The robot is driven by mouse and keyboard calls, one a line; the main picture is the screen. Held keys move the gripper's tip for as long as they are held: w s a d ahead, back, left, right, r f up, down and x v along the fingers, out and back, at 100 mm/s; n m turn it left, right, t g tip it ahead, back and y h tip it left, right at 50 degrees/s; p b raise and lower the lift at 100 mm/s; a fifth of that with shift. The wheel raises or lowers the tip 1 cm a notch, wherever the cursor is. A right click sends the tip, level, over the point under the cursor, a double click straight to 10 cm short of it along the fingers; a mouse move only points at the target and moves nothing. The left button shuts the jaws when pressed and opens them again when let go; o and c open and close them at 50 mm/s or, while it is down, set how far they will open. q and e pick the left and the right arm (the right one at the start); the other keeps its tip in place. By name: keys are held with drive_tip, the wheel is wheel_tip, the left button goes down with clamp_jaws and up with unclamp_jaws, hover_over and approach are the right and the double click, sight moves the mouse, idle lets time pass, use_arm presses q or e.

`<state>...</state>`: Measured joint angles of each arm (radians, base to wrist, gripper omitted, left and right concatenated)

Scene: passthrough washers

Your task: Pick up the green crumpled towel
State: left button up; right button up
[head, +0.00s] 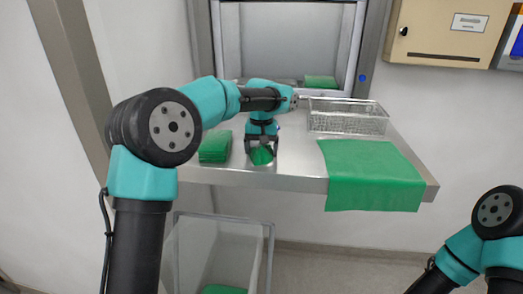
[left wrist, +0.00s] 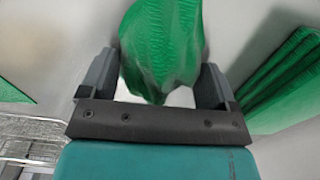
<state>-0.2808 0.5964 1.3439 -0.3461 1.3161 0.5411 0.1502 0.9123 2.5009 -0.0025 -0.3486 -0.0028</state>
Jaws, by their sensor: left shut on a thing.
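The green crumpled towel (head: 261,156) is at the steel counter, below my left gripper (head: 262,141), whose arm reaches in from the left. In the left wrist view the towel (left wrist: 163,45) bunches up between the two dark fingers of my left gripper (left wrist: 155,88). The gripper is shut on the towel. Whether the towel still touches the counter I cannot tell. My right gripper is out of view; only part of my right arm shows at the lower right of the head view.
A folded green stack (head: 215,147) lies left of the towel. A flat green cloth (head: 372,175) hangs over the counter's front edge. A wire basket (head: 347,122) stands behind it. A clear bin (head: 218,250) with green cloth inside stands below. A pass-through window (head: 290,45) is behind.

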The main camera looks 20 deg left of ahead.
use_arm(q)
drive_tip(key=shift+r, duration=0.1)
drive_tip(key=shift+r, duration=1.75)
drive_tip(key=s+d, duration=0.2)
drive_tip(key=s, duration=0.5)
drive_tip(key=s+d+r, duration=0.1)
drive_tip(key=s+d, duration=0.1)
drive_tip(key=s, duration=0.6)
drive_tip(key=shift+s+d+r, duration=0.15)
drive_tip(key=shift+s+d, duration=0.05)
drive_tip(key=shift+d, duration=0.05)
drive_tip(key=shift+a, duration=0.15)
